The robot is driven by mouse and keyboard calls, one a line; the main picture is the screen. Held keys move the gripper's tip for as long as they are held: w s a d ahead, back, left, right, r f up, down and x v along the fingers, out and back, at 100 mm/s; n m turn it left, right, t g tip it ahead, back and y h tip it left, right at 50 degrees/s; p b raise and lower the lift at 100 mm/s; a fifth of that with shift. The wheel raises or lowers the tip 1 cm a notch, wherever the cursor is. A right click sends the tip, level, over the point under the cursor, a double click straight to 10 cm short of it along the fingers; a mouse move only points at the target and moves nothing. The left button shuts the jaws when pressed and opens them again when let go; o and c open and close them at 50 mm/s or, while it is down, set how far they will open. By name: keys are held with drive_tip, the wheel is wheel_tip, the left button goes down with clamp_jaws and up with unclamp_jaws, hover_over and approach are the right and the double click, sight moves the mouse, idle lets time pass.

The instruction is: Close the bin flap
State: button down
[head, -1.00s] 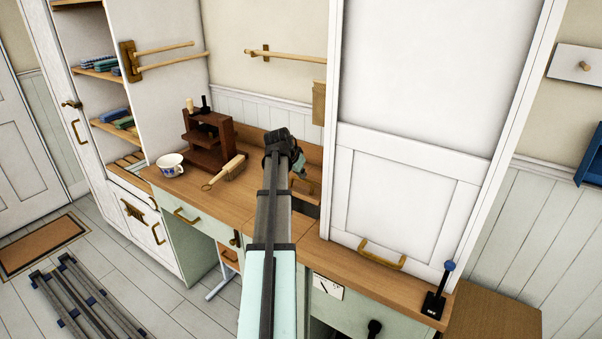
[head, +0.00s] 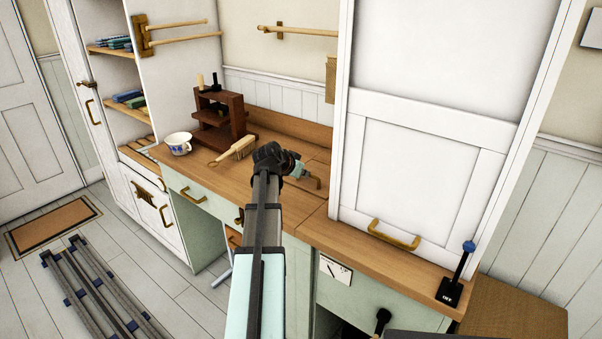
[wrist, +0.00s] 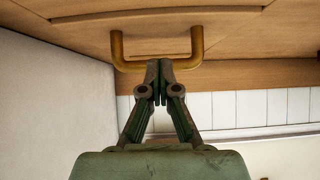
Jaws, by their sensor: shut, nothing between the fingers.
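The bin flap (wrist: 230,32) is a wooden panel in the countertop with a brass handle (wrist: 157,62). In the head view the handle (head: 314,183) shows just right of my gripper (head: 304,174), and the flap looks about level with the counter, partly hidden by my arm. In the wrist view my gripper (wrist: 160,72) is shut and empty, its fingertips at the handle's bar, overlapping it in the picture. I cannot tell whether they touch it.
A tall white cabinet front (head: 425,150) stands right of the flap. A lever with a blue knob (head: 469,247) is at the right.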

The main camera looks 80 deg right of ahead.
drive_tip(key=shift+r, duration=0.1)
drive_tip(key=a+r+p, duration=0.2)
drive_tip(key=a+r, duration=0.4)
drive_tip(key=r, duration=0.6)
drive_tip(key=s+d+r+m+t+y+p, duration=0.25)
drive_tip(key=s+d+y, duration=0.25)
drive_tip(key=d, duration=0.5)
drive_tip(key=w+f+p, duration=0.1)
drive_tip(key=f, duration=0.3)
drive_tip(key=w+f+n+t+y+p, duration=0.1)
drive_tip(key=f, duration=0.3)
drive_tip(key=w+a+f+n+y+p, duration=0.1)
drive_tip(key=f+p, duration=0.1)
drive_tip(key=f, duration=0.2)
drive_tip(key=shift+w, duration=0.1)
drive_tip(key=shift+w+a+f, duration=0.15)
drive_tip(key=shift+f, duration=0.35)
